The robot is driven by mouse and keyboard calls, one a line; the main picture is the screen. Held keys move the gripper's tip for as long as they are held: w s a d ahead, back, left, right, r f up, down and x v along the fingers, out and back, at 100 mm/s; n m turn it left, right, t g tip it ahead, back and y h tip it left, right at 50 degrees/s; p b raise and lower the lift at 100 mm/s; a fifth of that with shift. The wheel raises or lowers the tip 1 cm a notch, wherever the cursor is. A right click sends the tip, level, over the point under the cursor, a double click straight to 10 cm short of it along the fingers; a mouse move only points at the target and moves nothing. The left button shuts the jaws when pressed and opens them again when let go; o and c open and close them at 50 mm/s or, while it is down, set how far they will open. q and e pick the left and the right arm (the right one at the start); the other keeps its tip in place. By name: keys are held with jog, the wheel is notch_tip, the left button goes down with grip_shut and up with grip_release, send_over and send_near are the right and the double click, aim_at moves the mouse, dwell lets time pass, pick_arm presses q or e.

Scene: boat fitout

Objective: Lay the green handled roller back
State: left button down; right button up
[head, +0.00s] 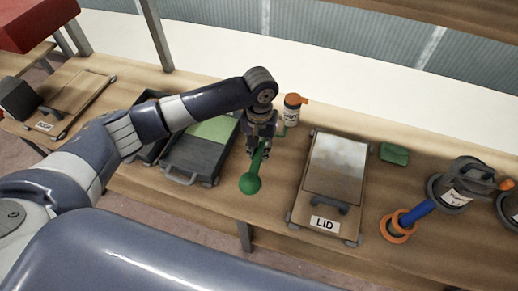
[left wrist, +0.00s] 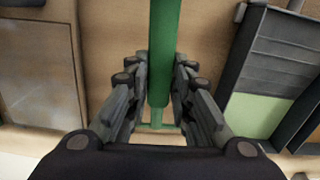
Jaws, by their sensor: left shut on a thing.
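My left gripper (head: 257,152) is shut on this handle above the bench, between the dark tray and the lid. The roller's far end is mostly hidden behind the gripper. I cannot tell whether the roller touches the bench. My right gripper is not in view.
A dark tray (head: 182,168) with a light green area lies left of the gripper. A panel marked LID (head: 325,224) lies right. A white bottle with an orange top (head: 291,112) stands behind. A green block (head: 394,153), orange ring (head: 398,238) and can (head: 446,194) are farther right.

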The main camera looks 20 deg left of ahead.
pick_arm(q)
notch_tip(320, 180, down, 5)
jog(key=b, duration=0.5)
jog(key=shift+f, duration=0.15)
jog(key=shift+f+p, duration=0.5)
jog(key=shift+f, duration=0.7)
jog(key=c, duration=1.3)
grip_release()
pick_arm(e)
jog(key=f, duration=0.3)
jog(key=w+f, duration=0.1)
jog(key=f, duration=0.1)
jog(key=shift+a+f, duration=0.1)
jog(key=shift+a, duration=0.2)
